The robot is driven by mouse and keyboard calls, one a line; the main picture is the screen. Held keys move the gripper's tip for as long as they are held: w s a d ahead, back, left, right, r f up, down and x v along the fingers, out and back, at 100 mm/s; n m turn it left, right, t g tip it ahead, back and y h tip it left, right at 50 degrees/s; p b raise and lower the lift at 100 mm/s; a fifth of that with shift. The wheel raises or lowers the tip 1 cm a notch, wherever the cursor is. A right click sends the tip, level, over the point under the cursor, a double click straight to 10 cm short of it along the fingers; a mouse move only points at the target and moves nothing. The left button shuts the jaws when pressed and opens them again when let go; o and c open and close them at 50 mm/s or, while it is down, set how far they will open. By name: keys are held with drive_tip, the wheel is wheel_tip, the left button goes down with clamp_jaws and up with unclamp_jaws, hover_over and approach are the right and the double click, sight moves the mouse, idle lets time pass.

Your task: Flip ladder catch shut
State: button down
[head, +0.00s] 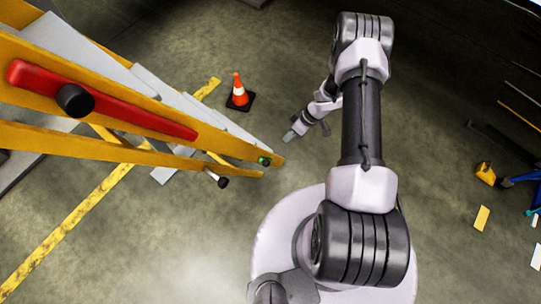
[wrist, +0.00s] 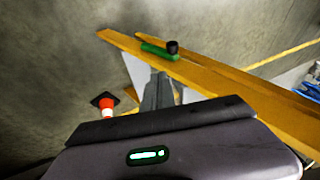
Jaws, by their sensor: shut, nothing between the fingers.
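The yellow ladder (head: 215,147) reaches in from the left in the head view, and its rail (wrist: 230,80) crosses the wrist view. A long red bar with a black knob (head: 140,113) lies along the near rail. A small green catch (head: 264,161) sits near the rail's end; the wrist view shows it as a green bar (wrist: 158,51) with a black knob, lying along the rail. My gripper (head: 290,136) is shut and empty, apart from the ladder, just beyond its end. In the wrist view its fingers (wrist: 157,92) point toward the rail near the green catch.
An orange cone (head: 238,90) stands on the floor behind the ladder's end and also shows in the wrist view (wrist: 106,108). A black-tipped knob (head: 218,179) sticks out from the lower rail. Yellow and blue items (head: 486,174) lie at the right. The floor between is clear.

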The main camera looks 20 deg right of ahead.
drive_tip(key=b, duration=0.5)
approach(268, 162)
drive_tip(key=w+f, duration=0.4)
drive_tip(key=shift+s+a+f+b, duration=0.5)
drive_tip(key=shift+s+a+f, duration=0.6)
drive_tip(key=shift+s+a, duration=0.1)
drive_tip(key=shift+a, duration=0.1)
